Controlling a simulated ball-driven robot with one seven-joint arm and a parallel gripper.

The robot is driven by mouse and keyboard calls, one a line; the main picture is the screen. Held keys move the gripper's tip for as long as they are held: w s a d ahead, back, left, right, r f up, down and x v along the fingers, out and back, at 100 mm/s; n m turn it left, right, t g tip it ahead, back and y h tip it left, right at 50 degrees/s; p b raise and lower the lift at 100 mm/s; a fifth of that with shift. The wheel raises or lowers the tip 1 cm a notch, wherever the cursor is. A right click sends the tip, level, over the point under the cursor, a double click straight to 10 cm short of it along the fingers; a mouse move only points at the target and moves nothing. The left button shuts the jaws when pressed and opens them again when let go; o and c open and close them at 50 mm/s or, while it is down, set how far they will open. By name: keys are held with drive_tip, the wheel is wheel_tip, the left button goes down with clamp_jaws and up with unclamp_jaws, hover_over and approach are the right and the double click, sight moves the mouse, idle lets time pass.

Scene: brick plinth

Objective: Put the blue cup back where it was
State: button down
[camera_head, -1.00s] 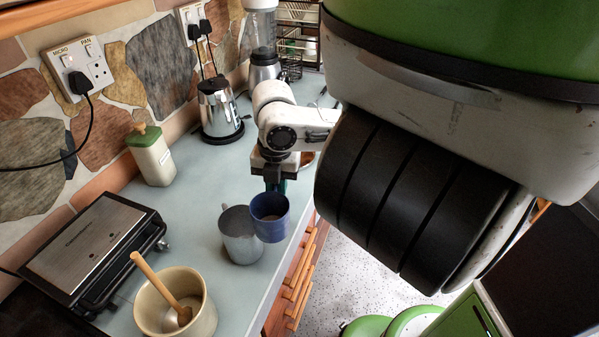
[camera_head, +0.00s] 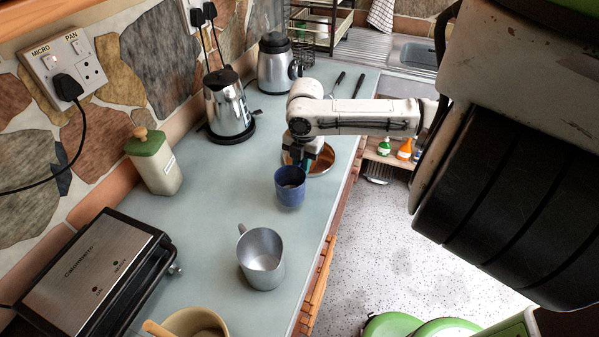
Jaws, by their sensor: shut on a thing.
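The blue cup (camera_head: 290,190) is upright over the right part of the worktop, farther back than the grey metal mug. My gripper (camera_head: 300,163) reaches down behind the cup and is shut on its far side. The fingertips are partly hidden by the cup. I cannot tell whether the cup's base touches the worktop. A round copper-coloured dish (camera_head: 322,160) lies on the worktop just behind the cup and gripper. The grey metal mug (camera_head: 262,262) stands upright in front of the cup, apart from it.
A kettle (camera_head: 228,108), a blender (camera_head: 275,68) and a green-lidded canister (camera_head: 153,162) stand along the wall. A metal grill (camera_head: 88,265) and a cream pot (camera_head: 205,325) are at the front. The worktop (camera_head: 215,205) is clear left of the cup.

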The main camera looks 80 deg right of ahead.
sight(299, 174)
drive_tip(key=shift+w+d+f, duration=0.25)
drive_tip(key=shift+w+f, duration=0.05)
drive_tip(key=shift+f, duration=0.2)
drive_tip(key=shift+w+f+p, duration=0.1)
drive_tip(key=shift+f+p, duration=0.3)
drive_tip(key=shift+f, duration=1.15)
drive_tip(key=c, duration=1.1)
unclamp_jaws()
drive_tip(key=shift+f, duration=0.15)
wheel_tip(299, 174, up, 12)
drive_tip(key=shift+s+b, duration=0.25)
drive_tip(key=shift+b, duration=0.05)
